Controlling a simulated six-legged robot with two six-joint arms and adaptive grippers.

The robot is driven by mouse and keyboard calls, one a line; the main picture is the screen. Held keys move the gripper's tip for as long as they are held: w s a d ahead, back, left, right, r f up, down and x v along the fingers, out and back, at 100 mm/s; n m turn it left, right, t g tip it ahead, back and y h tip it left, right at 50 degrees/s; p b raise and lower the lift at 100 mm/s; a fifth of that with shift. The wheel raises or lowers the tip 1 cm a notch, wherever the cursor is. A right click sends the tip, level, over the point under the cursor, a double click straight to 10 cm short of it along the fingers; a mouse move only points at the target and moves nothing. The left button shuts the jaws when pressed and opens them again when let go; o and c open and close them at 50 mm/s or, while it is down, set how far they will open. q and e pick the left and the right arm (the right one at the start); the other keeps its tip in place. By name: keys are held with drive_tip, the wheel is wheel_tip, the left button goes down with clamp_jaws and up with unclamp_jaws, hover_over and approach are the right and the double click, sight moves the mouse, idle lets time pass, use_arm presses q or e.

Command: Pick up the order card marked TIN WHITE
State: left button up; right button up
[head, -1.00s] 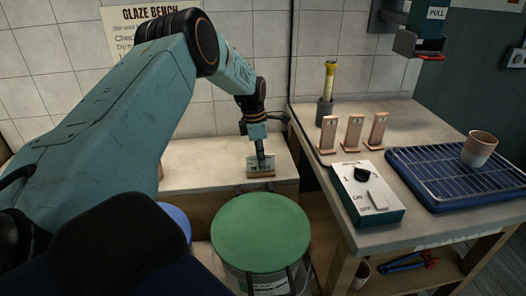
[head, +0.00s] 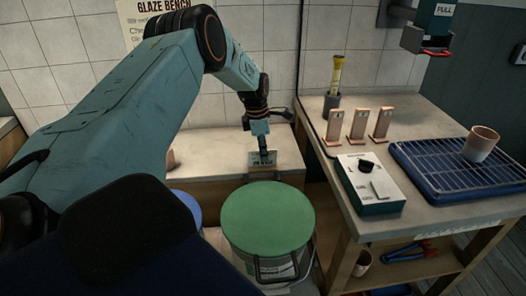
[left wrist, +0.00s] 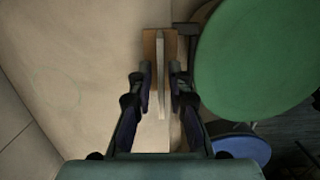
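The order card (head: 262,160) is a pale upright card near the front of the bench at the back; its dark lettering is small but seems to read TIN WH, the rest unclear. In the left wrist view the card (left wrist: 160,80) shows edge-on, standing on a brown wooden base (left wrist: 149,48). My left gripper (head: 263,152) points down at the card. In the left wrist view its fingers (left wrist: 161,75) are on either side of the card, open, with a narrow gap on each side. My right gripper is not in view.
A green-lidded bucket (head: 268,218) stands close in front of the bench (head: 205,145), beside a blue lid (head: 186,205). On the right table are several wooden stands (head: 357,124), a control box (head: 370,185), and a blue rack (head: 450,172) with a cup (head: 481,144).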

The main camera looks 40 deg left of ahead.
use_arm(q)
drive_tip(key=shift+o, duration=1.1)
drive_tip(key=shift+a, duration=0.1)
wheel_tip(320, 180, up, 12)
drive_tip(key=s, duration=0.1)
drive_tip(key=shift+a, duration=0.4)
drive_tip(key=shift+o, duration=0.3)
